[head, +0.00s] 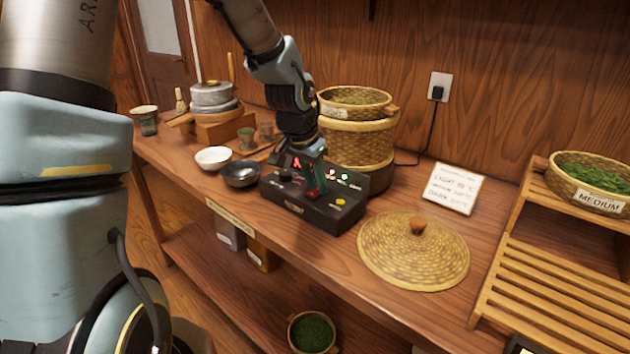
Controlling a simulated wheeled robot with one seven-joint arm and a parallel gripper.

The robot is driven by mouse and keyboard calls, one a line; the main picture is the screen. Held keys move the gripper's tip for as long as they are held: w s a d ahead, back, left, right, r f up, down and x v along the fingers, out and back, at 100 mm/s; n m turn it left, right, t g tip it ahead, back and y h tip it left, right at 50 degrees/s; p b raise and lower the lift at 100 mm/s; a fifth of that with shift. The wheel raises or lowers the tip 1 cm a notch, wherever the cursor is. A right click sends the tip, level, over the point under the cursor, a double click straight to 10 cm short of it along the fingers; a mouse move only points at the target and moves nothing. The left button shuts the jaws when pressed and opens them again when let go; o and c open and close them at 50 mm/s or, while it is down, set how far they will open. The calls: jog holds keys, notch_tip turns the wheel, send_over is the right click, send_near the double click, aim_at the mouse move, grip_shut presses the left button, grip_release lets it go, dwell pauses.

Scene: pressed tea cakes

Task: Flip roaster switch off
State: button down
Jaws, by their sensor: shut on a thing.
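The roaster's black control box (318,213) sits near the front edge of the wooden counter. It carries a red-lit display (296,162), small lamps along its back, a dark knob (285,174) and a yellow button (340,202). A red-tipped switch (313,194) stands in the middle of its top. My gripper (314,187) reaches down from above onto the box, its fingers shut on the switch. The fingers partly hide the switch, so its position cannot be told. The woven roaster (358,142) stands just behind the box, with a basket of leaves (354,96) on top.
A woven lid (413,250) lies right of the box. A white bowl (213,157) and a dark bowl (241,173) stand close on its left. A temperature card (453,188) leans behind the lid. A slatted rack (550,285) stands at the right. A stone mill (212,97) is at the back left.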

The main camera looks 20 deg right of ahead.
aim_at(313, 193)
jog(key=shift+d+r+g+y+p, duration=0.1)
jog(key=shift+d+g+y+p, duration=0.15)
jog(key=shift+g+y+p, duration=0.3)
jog(key=shift+w+y, duration=0.15)
jog(key=shift+y, duration=0.2)
jog(key=c, duration=0.6)
grip_release()
jog(key=shift+c, duration=0.2)
notch_tip(313, 193, up, 10)
jog(key=a+b, duration=0.1)
jog(key=shift+s+a+r, duration=0.2)
jog(key=shift+s+r, duration=0.05)
jog(key=shift+s, duration=0.15)
